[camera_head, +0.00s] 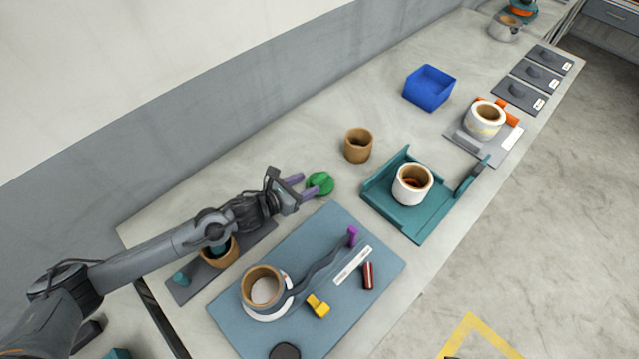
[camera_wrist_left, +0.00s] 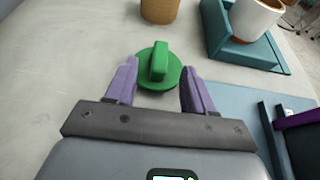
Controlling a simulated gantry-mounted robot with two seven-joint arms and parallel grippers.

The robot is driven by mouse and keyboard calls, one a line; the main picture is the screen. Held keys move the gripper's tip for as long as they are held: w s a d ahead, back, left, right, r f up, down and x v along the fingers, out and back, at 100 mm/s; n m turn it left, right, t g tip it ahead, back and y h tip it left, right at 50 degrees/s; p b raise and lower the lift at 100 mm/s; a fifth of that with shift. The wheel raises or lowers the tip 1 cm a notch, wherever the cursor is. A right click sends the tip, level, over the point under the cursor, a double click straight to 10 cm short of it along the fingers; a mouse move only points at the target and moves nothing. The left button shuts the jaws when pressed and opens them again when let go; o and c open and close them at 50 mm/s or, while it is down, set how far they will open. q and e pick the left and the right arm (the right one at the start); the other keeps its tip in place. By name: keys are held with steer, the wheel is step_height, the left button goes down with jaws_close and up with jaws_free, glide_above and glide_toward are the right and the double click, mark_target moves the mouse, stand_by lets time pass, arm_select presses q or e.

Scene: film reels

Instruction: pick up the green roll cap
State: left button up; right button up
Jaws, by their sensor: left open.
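The green roll cap (camera_head: 320,184) lies on the pale worktop, just above the blue mat's upper corner in the head view. It is a round disc with a raised bar grip, seen clearly in the left wrist view (camera_wrist_left: 158,68). My left gripper (camera_head: 304,187) is open, its purple fingers pointing at the cap. In the left wrist view the fingers (camera_wrist_left: 158,80) stand to the left and right of the cap's near part, with the raised bar between and slightly beyond the tips. No grip on the cap shows. My right gripper is not in view.
A brown roll (camera_head: 358,146) stands beyond the cap. A teal tray (camera_head: 407,221) holding a white roll (camera_head: 412,184) is to the right. The blue mat (camera_head: 337,221) carries a roll, a dark curved arm and a yellow piece (camera_head: 318,306). A blue bin (camera_head: 430,88) stands farther back.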

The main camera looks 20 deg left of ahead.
mark_target(316, 181)
arm_select(q)
steer(key=shift+f+x, duration=0.2)
steer(key=shift+x, duration=2.1)
steer(key=shift+s, duration=0.2)
jaws_close()
